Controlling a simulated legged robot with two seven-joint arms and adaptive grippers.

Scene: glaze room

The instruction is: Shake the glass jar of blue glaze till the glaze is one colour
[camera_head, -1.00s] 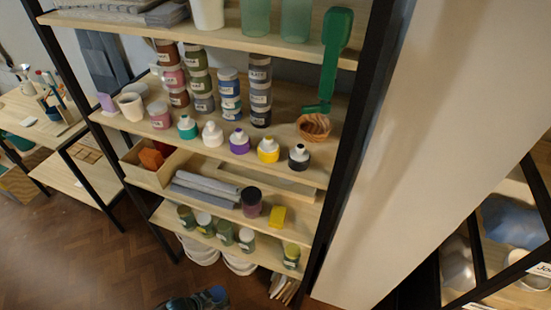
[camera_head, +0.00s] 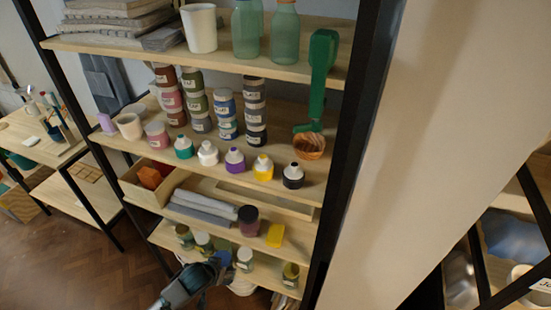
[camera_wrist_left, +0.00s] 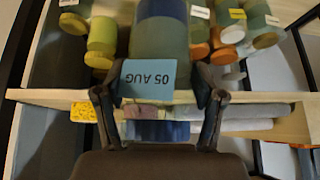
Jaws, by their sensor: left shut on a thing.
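My left gripper (camera_head: 212,270) is in front of the lower shelf at the bottom of the head view, its arm coming up from below. In the left wrist view the left gripper (camera_wrist_left: 160,105) has one finger on each side of a glass jar (camera_wrist_left: 160,38) and is shut on it. The jar shows dark blue and grey-green bands and a pale blue label (camera_wrist_left: 155,78) reading "05 AUG", upside down in that view. In the head view the jar is hard to make out against the gripper. My right gripper is not in view.
Several glaze jars (camera_head: 244,258) stand on the lower shelf (camera_head: 268,268) close behind the gripper. Above are a yellow sponge (camera_head: 276,235), a dark-lidded jar (camera_head: 248,220) and folded grey cloths (camera_head: 203,206). Squeeze bottles (camera_head: 235,160) line a higher shelf. Black uprights (camera_head: 350,150) frame the rack.

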